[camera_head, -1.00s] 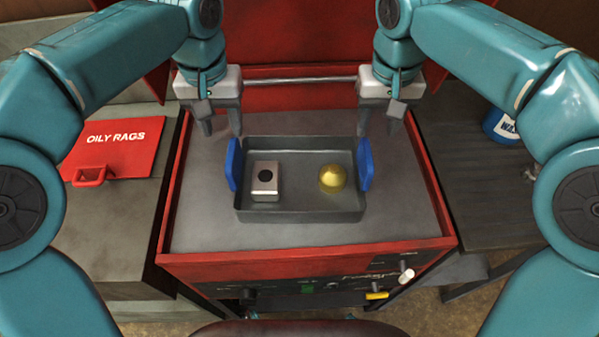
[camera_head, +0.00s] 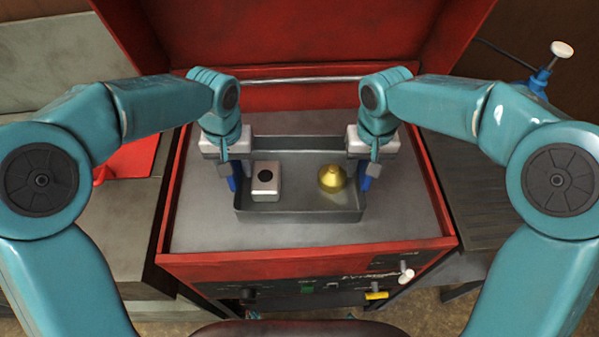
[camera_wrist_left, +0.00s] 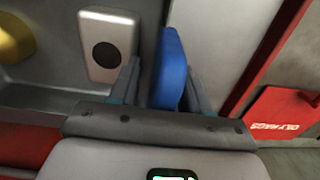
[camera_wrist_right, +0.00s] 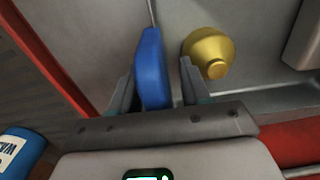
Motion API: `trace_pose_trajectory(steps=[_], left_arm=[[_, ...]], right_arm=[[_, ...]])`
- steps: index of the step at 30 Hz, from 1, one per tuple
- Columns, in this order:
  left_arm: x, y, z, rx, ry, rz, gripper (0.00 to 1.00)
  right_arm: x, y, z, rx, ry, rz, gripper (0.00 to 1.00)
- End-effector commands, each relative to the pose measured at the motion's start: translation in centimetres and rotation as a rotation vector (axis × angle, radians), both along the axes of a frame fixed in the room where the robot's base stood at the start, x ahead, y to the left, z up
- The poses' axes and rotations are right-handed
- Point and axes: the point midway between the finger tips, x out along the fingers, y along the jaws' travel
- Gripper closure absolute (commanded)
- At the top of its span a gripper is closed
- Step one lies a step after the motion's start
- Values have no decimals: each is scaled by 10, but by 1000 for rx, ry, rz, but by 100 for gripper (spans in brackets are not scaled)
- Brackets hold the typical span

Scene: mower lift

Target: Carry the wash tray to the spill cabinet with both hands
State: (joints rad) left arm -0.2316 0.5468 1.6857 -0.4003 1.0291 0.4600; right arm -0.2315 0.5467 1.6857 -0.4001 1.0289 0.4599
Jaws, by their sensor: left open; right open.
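The grey wash tray (camera_head: 300,208) sits on the grey top inside the red cabinet-like unit. It holds a pale block with a dark round spot (camera_head: 266,181) at left and a brass-coloured rounded piece (camera_head: 332,179) at right. My left gripper (camera_head: 232,180) is at the tray's left end; in the left wrist view its open fingers stand on either side of the blue left handle (camera_wrist_left: 170,70). My right gripper (camera_head: 367,180) is at the right end; in the right wrist view its open fingers stand on either side of the blue right handle (camera_wrist_right: 152,70). Neither is closed on a handle.
A red OILY RAGS lid (camera_wrist_left: 282,120) lies on the grey surface to the left. A blue container (camera_wrist_right: 18,150) is on the dark bench to the right. The red unit's raised rim (camera_head: 310,258) runs in front of the tray, with knobs below. A blue vice-like tool (camera_head: 540,80) stands at right.

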Motion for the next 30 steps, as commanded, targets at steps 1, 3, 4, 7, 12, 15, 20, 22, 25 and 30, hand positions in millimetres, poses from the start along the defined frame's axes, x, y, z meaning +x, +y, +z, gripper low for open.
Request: trace_pose_trajectory(steps=[1, 3, 4, 7, 12, 15, 20, 22, 25, 30], left_arm=[[0, 0, 0, 0, 0, 0, 53], [0, 0, 0, 0, 0, 0, 53], [0, 0, 0, 0, 0, 0, 53], [0, 0, 0, 0, 1, 0, 82], [0, 0, 0, 0, 0, 0, 100], [0, 0, 1, 0, 0, 0, 100], [1, 0, 3, -1, -2, 1, 100], [1, 0, 6, -1, -2, 1, 100], [1, 0, 13, -1, -2, 1, 100], [0, 0, 31, -1, -2, 1, 100]], right_arm=[[0, 0, 0, 0, 0, 0, 53], [0, 0, 0, 0, 1, 0, 53], [0, 0, 0, 0, 1, 0, 53], [0, 0, 0, 0, 1, 0, 82], [0, 0, 0, 0, 0, 0, 100], [0, 0, 1, 0, 0, 0, 100], [1, 0, 3, 0, -2, -1, 100], [1, 0, 6, 0, -2, -1, 100], [0, 0, 13, 0, -2, -1, 100], [0, 0, 31, 0, -1, -1, 100]])
